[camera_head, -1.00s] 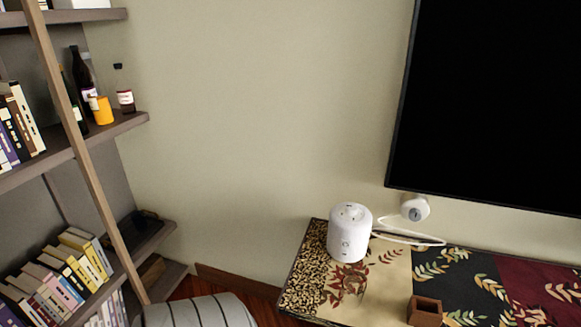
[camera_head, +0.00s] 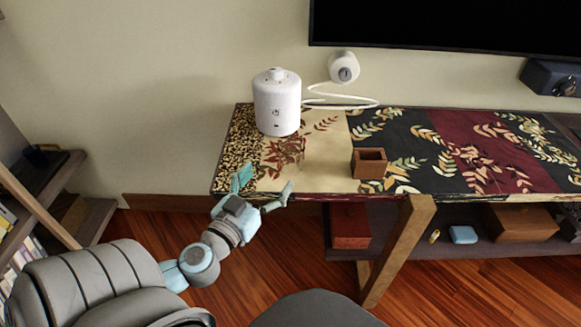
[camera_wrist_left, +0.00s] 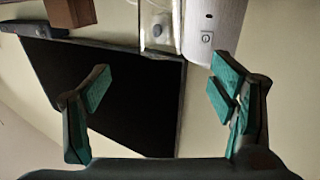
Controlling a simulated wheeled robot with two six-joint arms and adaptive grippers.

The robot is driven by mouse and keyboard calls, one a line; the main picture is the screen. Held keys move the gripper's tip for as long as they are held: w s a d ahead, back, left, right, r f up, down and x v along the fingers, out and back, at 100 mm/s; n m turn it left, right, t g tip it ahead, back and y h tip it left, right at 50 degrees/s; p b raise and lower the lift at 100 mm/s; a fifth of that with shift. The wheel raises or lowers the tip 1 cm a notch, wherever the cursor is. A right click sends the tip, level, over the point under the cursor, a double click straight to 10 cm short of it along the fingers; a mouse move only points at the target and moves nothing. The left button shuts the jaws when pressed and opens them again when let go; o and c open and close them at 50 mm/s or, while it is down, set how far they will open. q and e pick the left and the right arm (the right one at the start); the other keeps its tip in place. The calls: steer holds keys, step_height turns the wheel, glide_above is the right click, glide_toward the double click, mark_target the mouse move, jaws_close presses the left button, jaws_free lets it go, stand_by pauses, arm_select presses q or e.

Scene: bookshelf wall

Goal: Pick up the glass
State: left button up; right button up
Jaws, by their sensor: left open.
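A clear glass is hard to make out. A faint transparent outline (camera_head: 301,154) shows on the patterned table top, between the white cylinder and the small brown box. In the left wrist view a see-through shape (camera_wrist_left: 158,22) at the top middle appears to be the glass. My left gripper (camera_head: 265,187) is at the table's front left edge, its teal-padded fingers spread and nothing between them. In the left wrist view the open fingers (camera_wrist_left: 160,92) are apart, below the see-through shape. My right gripper is not in view.
A white cylindrical device (camera_head: 277,104) stands behind the gripper, with a white corded round device (camera_head: 343,67) beyond. A small brown box (camera_head: 369,163) stands to the right. The patterned table (camera_head: 455,180) has a lower shelf. A black screen (camera_head: 440,22) hangs above.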

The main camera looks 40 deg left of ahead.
mark_target(296, 146)
arm_select(q)
steer(key=w, duration=0.4)
steer(key=w+a, duration=0.1)
steer(key=w, duration=0.3)
steer(key=w+a+f, duration=0.1)
steer(key=w, duration=0.3)
steer(key=shift+a, duration=0.1)
steer(key=shift+s+r, duration=0.1)
steer(key=c, duration=1.4)
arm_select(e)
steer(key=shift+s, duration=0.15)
